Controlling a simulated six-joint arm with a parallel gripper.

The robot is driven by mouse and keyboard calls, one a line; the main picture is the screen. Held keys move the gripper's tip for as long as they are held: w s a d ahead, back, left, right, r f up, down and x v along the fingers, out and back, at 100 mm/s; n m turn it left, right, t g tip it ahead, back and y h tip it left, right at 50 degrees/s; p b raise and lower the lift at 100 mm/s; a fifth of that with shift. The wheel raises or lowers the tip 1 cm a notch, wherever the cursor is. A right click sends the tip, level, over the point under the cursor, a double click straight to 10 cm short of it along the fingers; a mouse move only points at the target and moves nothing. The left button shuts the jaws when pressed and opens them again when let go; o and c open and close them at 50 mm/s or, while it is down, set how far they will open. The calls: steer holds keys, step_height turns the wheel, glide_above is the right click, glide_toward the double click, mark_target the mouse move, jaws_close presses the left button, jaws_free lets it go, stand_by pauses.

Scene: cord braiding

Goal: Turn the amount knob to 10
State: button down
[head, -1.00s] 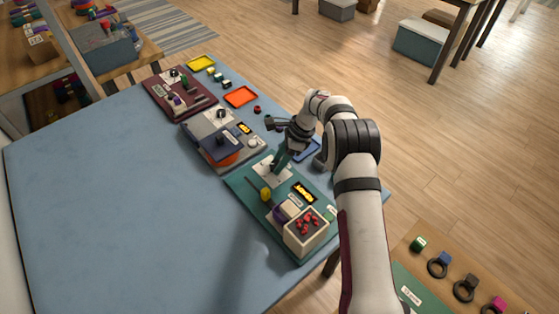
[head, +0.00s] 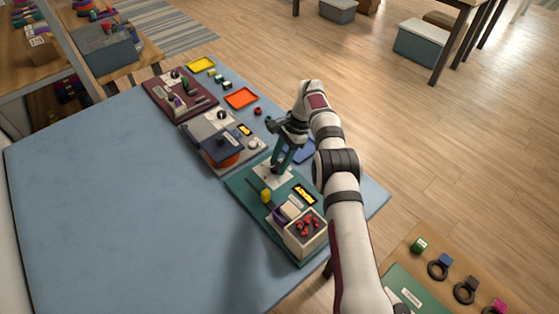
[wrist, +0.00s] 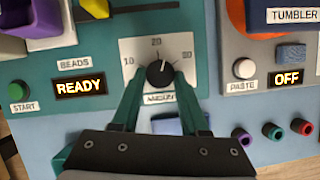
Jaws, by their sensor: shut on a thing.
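The amount knob (wrist: 159,74) is a black round knob on a white dial plate (wrist: 183,47) marked 10 at left, 20 at top and 30 at right. Its white pointer mark points up, close to the 20. My gripper (wrist: 158,82) has its two teal fingers on either side of the knob and is shut on it. The fingers and the gripper body partly cover the label below the dial.
The teal panel also has a green START button (wrist: 16,91), a display reading READY (wrist: 80,87), and a white box of red beads (head: 305,232). A grey tumbler panel (head: 196,128) with an OFF display (wrist: 286,78) stands beside it. The blue table's left part is clear.

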mark_target(279, 164)
steer(key=shift+c, duration=2.1)
jaws_free()
step_height(279, 164, up, 4)
steer(key=shift+r, duration=0.1)
steer(key=s+d+r, duration=0.3)
steer(key=d+r, duration=0.3)
steer(key=d, duration=0.5)
steer(key=shift+d+r, duration=0.15)
steer(key=shift+r, duration=0.25)
